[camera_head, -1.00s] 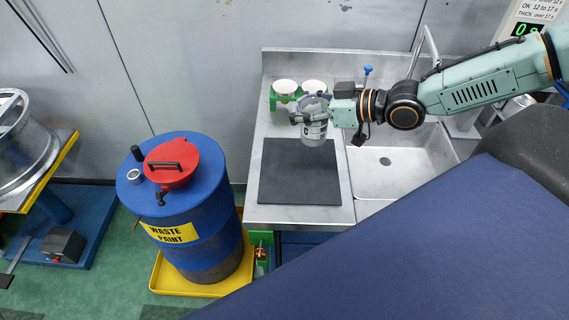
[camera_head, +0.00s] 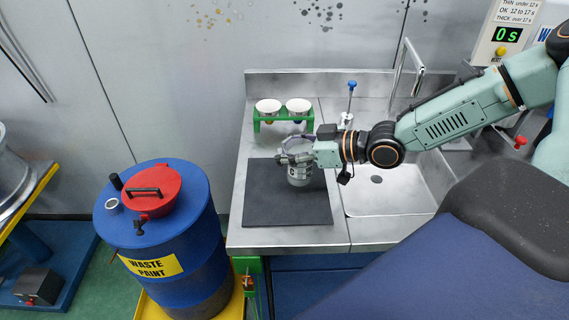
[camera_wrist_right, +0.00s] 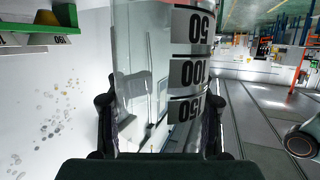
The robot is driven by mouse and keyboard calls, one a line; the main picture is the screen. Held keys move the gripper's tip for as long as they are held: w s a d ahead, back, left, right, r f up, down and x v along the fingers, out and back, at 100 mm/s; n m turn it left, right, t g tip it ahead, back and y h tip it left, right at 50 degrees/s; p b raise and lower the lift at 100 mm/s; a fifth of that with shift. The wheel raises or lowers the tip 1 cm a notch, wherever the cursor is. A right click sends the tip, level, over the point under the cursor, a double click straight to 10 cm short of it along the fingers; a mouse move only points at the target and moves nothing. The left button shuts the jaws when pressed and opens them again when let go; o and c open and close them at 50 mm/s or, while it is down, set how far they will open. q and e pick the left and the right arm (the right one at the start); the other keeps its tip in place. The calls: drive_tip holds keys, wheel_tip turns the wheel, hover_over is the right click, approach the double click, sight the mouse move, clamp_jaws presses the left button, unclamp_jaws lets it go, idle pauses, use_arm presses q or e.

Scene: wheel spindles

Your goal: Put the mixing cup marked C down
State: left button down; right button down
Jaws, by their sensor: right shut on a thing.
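The mixing cup marked C (camera_head: 299,176) is a grey, clear-walled cup, upright over the black mat (camera_head: 262,209) on the steel counter. My right gripper (camera_head: 290,158) is shut around its upper part from the right. In the right wrist view the cup (camera_wrist_right: 150,70) fills the space between the fingers (camera_wrist_right: 160,120), with 50, 100 and 150 marks on its wall. I cannot tell whether the cup's base touches the mat. My left gripper is not in view.
A green rack (camera_head: 283,122) with two white cups stands behind the mat. The sink (camera_head: 385,198) and tap (camera_head: 406,70) are to the right. A blue waste-paint drum (camera_head: 165,235) with a red lid (camera_head: 152,190) stands left of the counter. The front of the mat is clear.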

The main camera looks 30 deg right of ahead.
wheel_tip(320, 180, down, 2)
drive_tip(key=shift+a+f+b, duration=0.15)
drive_tip(key=shift+f+b, duration=0.1)
drive_tip(key=shift+b, duration=0.55)
drive_tip(key=shift+f, duration=0.3)
drive_tip(key=shift+w+d, duration=0.15)
drive_tip(key=shift+d, duration=0.15)
drive_tip(key=shift+s+a, duration=0.2)
drive_tip(key=c, duration=1.2)
unclamp_jaws()
drive_tip(key=shift+f, duration=0.1)
drive_tip(key=o, duration=0.4)
drive_tip(key=shift+w+d+f, duration=0.1)
drive_tip(key=shift+w+d, duration=0.05)
drive_tip(key=o, duration=0.3)
